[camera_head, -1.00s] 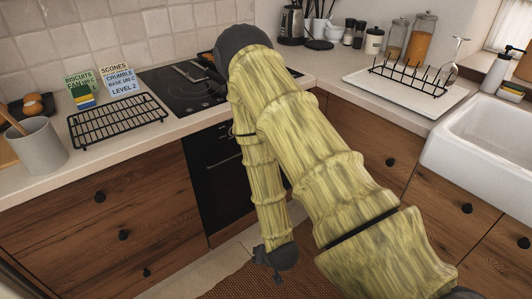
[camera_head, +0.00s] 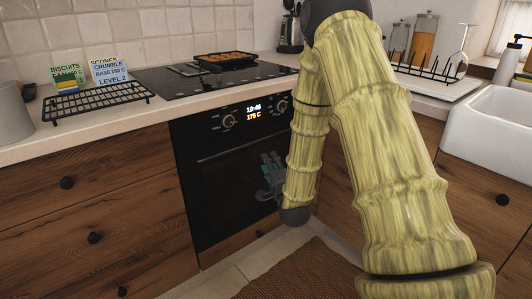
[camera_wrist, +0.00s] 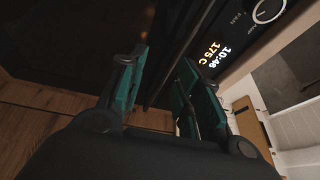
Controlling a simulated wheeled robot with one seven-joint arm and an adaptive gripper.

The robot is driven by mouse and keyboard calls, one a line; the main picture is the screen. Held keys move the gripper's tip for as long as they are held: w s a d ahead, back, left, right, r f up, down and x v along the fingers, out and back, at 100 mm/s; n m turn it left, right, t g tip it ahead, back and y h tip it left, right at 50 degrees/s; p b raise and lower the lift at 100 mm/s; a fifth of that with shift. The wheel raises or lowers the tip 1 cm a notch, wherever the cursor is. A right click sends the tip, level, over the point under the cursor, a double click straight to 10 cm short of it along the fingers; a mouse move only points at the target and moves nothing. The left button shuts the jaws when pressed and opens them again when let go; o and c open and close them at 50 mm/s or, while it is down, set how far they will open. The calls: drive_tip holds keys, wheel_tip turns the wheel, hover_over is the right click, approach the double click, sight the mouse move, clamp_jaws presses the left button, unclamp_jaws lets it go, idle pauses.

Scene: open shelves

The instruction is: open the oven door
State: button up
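The black built-in oven has a closed door (camera_head: 215,196) under a lit control panel (camera_head: 240,117) with two knobs. A thin handle bar (camera_head: 226,151) runs across the upper door. My gripper (camera_head: 268,172) is in front of the door's right part, just below the handle line. In the wrist view, the two green-padded fingers (camera_wrist: 160,90) are apart, with a dark bar, apparently the handle (camera_wrist: 178,58), running between them. I cannot tell whether either finger touches it. The lit oven display (camera_wrist: 212,55) is close by in that view. My arm hides the oven's right edge.
Wooden drawers (camera_head: 95,215) stand left of the oven, and cabinets are at the right. A black hob with a tray of food (camera_head: 226,57) is above. A wire rack (camera_head: 97,101) sits on the counter. A brown rug (camera_head: 300,272) lies on the floor in front.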

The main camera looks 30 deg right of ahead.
sight(266, 138)
drive_tip(key=shift+m+t+h, duration=0.4)
drive_tip(key=shift+m+t, duration=0.1)
drive_tip(key=shift+m, duration=0.3)
drive_tip(key=b+x, duration=0.1)
drive_tip(key=x, duration=0.3)
drive_tip(key=d+r+b+x, duration=0.1)
drive_tip(key=x, duration=0.3)
drive_tip(key=b+x, duration=0.1)
drive_tip(key=x, duration=0.3)
drive_tip(key=shift+s+d+r, duration=0.2)
drive_tip(key=shift+s+r, duration=0.15)
drive_tip(key=shift+s, duration=0.05)
drive_tip(key=shift+c, duration=0.4)
clamp_jaws()
